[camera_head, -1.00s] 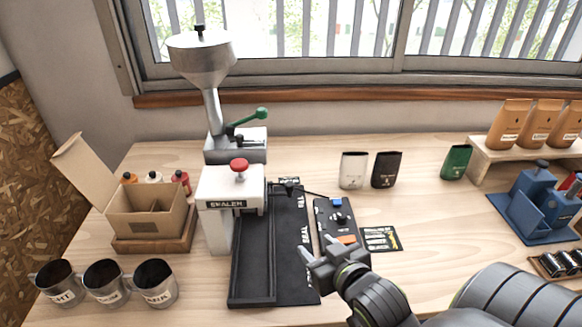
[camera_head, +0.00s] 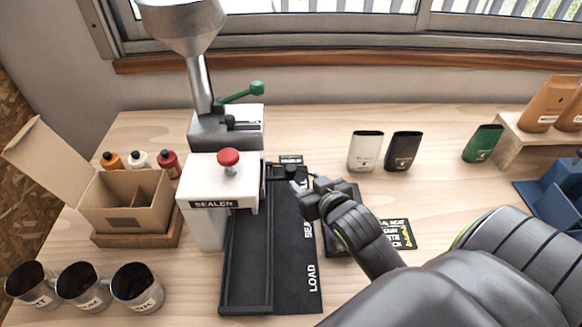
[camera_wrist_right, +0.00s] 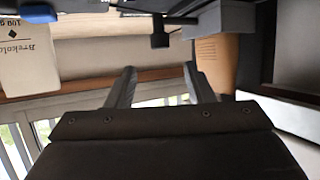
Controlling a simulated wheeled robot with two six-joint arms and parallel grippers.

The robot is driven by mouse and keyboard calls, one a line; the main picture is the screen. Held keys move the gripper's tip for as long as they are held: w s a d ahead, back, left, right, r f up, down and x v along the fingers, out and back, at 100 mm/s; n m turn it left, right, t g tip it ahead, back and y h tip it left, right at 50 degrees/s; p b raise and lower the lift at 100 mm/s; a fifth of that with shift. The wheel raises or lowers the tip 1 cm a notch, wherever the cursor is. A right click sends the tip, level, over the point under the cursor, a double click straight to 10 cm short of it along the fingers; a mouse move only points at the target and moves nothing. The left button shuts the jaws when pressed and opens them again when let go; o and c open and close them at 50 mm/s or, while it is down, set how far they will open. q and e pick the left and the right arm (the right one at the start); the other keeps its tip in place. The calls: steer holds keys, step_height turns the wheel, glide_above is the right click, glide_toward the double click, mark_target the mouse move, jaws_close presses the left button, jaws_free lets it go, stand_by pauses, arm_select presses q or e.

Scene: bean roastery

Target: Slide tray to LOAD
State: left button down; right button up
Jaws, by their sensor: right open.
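The black tray track (camera_head: 247,285) runs front to back beside the white sealer (camera_head: 215,178). LOAD (camera_head: 312,278) is printed at its near end, and a partly covered SEA... label is farther back. A dark handle (camera_head: 285,170) sticks out at the track's far end; the tray body there is mostly hidden by the sealer. My right gripper (camera_head: 299,192) is just in front of the handle, above the track's right edge. In the right wrist view its two fingers (camera_wrist_right: 160,88) are apart and empty, with a dark knob (camera_wrist_right: 160,40) beyond them. My left gripper is not in view.
A control panel (camera_head: 335,243) lies under my right arm, with a printed card (camera_head: 398,234) beside it. White (camera_head: 366,150), dark (camera_head: 402,150) and green (camera_head: 482,144) pouches stand behind. A cardboard box (camera_head: 125,203) and metal cups (camera_head: 137,287) are at left.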

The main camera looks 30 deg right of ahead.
mark_target(292, 169)
steer(key=x, duration=1)
steer(key=shift+w+p, duration=0.15)
steer(key=shift+p, duration=0.2)
steer(key=shift+c, duration=0.3)
jaws_close()
